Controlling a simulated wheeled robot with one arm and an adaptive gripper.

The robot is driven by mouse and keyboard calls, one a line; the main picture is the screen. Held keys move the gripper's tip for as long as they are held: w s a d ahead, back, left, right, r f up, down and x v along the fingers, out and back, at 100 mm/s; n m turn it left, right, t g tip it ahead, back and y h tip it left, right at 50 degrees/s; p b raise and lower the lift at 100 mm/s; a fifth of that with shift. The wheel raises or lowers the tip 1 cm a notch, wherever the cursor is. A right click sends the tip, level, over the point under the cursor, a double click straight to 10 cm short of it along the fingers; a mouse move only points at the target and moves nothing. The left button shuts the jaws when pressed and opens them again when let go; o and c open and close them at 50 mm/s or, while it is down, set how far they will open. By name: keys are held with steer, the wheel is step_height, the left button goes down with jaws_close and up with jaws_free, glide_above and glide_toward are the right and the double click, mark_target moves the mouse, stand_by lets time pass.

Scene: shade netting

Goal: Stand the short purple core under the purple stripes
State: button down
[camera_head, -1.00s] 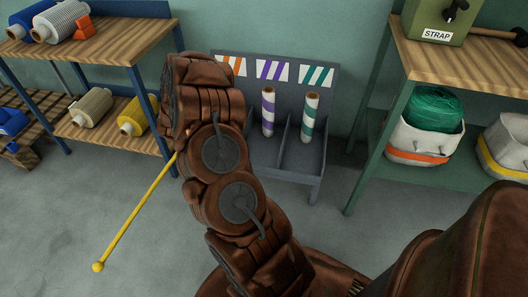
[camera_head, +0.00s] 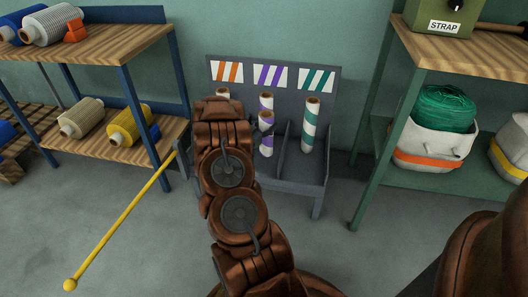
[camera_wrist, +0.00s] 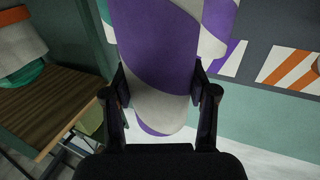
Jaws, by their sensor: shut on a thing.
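A short purple-and-white striped core (camera_head: 266,134) stands upright in front of the middle bay of the rack, below the purple stripes (camera_head: 270,75). In the upside-down wrist view my gripper (camera_wrist: 160,85) is shut on this core (camera_wrist: 155,35), one finger on each side. In the head view the gripper is hidden behind my arm. Another purple-striped core (camera_head: 266,101) stands behind it, mostly covered. I cannot tell if the held core touches the rack floor.
The grey rack (camera_head: 325,95) has a green-striped core (camera_head: 311,127) under the green stripes (camera_head: 316,79). Another core top (camera_head: 222,93) shows behind my arm below the orange stripes (camera_head: 227,71). A divider (camera_head: 283,147) is just right of the held core. Shelves flank the rack.

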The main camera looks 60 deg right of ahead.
step_height(320, 180, down, 9)
steer(key=b, duration=0.3)
steer(key=shift+c, duration=1.6)
jaws_free()
steer(key=p, duration=0.3)
glide_toward(262, 146)
steer(key=shift+d+r, duration=0.2)
steer(key=shift+d, duration=0.05)
